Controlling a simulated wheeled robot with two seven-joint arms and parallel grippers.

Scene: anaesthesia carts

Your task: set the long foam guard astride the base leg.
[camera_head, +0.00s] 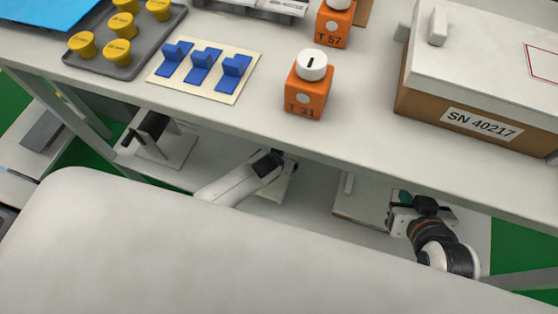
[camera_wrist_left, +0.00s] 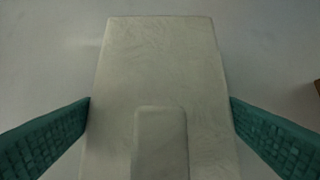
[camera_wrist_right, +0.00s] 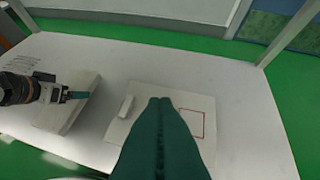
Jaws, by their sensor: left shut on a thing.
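I cannot make out a long foam guard or a base leg for certain in any view. In the left wrist view, my left gripper (camera_wrist_left: 160,110) has its teal fingers on both sides of a pale slab (camera_wrist_left: 160,60) with a raised block on it. In the right wrist view, my left gripper (camera_wrist_right: 77,95) is at this pale slab (camera_wrist_right: 62,118) over the lower shelf (camera_wrist_right: 110,60). In the head view, the left arm partly hides it. My right gripper (camera_head: 403,199) is above the lower shelf at the right; its teal fingers (camera_wrist_right: 160,130) are together, with nothing seen between them.
A pale lid-like panel (camera_wrist_right: 145,98) with a small handle and red outline lies on the lower shelf. Above, the tabletop (camera_head: 200,115) carries blue clips (camera_head: 204,66), orange blocks (camera_head: 307,95), a tray of yellow knobs (camera_head: 140,62) and a box labelled SN 40217 (camera_head: 480,125).

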